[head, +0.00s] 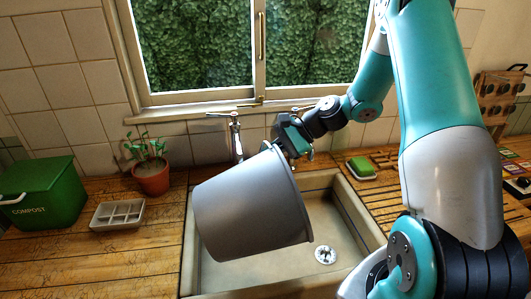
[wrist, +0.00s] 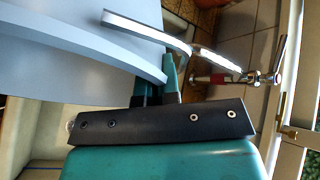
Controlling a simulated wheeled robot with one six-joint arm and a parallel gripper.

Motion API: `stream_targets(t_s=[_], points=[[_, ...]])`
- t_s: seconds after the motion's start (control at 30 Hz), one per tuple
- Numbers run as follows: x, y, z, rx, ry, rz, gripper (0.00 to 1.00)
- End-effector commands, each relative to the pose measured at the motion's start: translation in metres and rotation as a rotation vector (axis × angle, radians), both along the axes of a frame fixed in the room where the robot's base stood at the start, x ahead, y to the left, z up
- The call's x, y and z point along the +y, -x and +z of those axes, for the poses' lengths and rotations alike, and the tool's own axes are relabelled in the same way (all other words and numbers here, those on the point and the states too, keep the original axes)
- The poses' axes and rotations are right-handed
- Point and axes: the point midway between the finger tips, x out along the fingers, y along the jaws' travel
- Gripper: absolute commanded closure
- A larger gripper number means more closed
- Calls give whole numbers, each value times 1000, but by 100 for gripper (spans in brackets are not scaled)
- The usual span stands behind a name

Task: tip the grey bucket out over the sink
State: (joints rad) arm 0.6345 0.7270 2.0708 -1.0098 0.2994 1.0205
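The grey bucket (head: 245,205) hangs tilted well over on its side above the sink (head: 345,215). Its wider rim end is towards the right and its base towards the left. Its inside is hidden, so I cannot tell what it holds. My gripper (head: 291,147) is at the upper part of the rim. The sink's drain (head: 325,255) shows right of the bucket.
A tap (head: 235,135) stands behind the bucket, close to it. A potted plant (head: 151,174), a divided grey tray (head: 117,214) and a green compost bin (head: 42,192) stand on the left counter. A green sponge (head: 361,168) lies right of the sink.

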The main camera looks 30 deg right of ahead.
Motion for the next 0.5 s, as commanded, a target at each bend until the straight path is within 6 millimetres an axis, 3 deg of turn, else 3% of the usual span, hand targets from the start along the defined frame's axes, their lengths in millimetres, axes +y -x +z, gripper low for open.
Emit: stream_targets(t_s=[0.5], points=[[-31,10,8,-54,-163,-3,100]])
